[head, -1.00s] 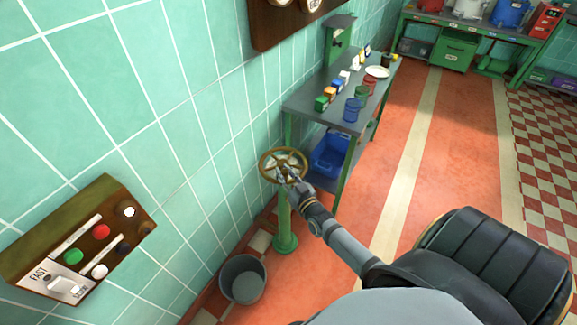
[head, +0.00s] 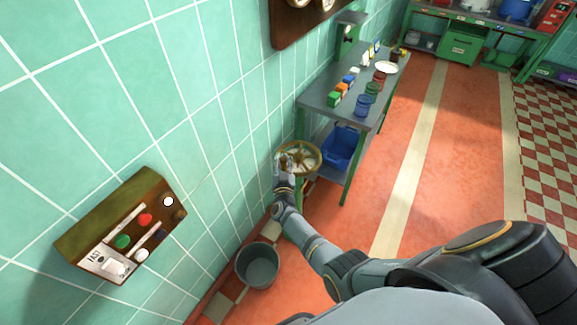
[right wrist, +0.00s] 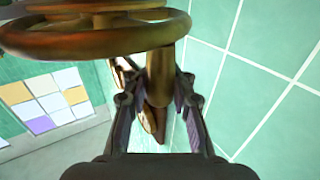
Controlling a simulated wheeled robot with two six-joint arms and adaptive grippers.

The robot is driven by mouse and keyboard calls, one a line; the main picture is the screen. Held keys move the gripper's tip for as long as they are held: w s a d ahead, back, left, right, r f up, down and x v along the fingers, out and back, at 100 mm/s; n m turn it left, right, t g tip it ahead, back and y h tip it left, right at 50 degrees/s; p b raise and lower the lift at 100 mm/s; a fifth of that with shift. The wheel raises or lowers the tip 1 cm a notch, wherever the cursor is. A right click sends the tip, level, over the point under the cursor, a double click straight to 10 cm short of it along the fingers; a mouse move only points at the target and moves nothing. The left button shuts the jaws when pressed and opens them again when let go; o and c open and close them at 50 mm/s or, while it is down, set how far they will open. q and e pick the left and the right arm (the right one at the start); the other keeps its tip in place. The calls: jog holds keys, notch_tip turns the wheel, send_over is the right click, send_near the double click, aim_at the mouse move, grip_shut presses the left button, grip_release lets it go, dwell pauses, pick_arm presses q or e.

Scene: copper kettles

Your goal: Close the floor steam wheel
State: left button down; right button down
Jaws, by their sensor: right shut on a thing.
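The steam wheel (head: 315,152) is a round brass handwheel with spokes. It sits on a green floor post (head: 299,196) beside the tiled wall. My right gripper (head: 284,164) is at the wheel's left side, near the wall. In the right wrist view, the wheel's rim (right wrist: 90,40) fills the upper left. There the right gripper's fingers (right wrist: 157,105) are on either side of an upright brass part of the wheel (right wrist: 160,75), shut on it. The arm hides part of the post. My left gripper is not in view.
A grey metal bucket (head: 257,266) stands on the floor in front of the post. A grey side table (head: 335,112) with small jars and a blue bin (head: 342,146) below stands behind the wheel. A control panel (head: 100,228) is on the left wall. The red floor at right is clear.

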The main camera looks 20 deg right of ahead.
jog(key=shift+w+a+f+b, duration=0.1)
jog(key=shift+w+a+b, duration=0.15)
jog(key=shift+w, duration=0.35)
jog(key=shift+w+a+b, duration=0.2)
jog(key=shift+w+b, duration=0.05)
jog(key=shift+w, duration=0.5)
dwell(0.6)
jog(key=c, duration=1.1)
grip_release()
jog(key=shift+a, duration=0.25)
jog(key=shift+d, duration=0.15)
jog(key=shift+d, duration=0.1)
jog(key=shift+s, duration=0.25)
jog(key=v, duration=0.7)
jog(key=shift+c, duration=0.3)
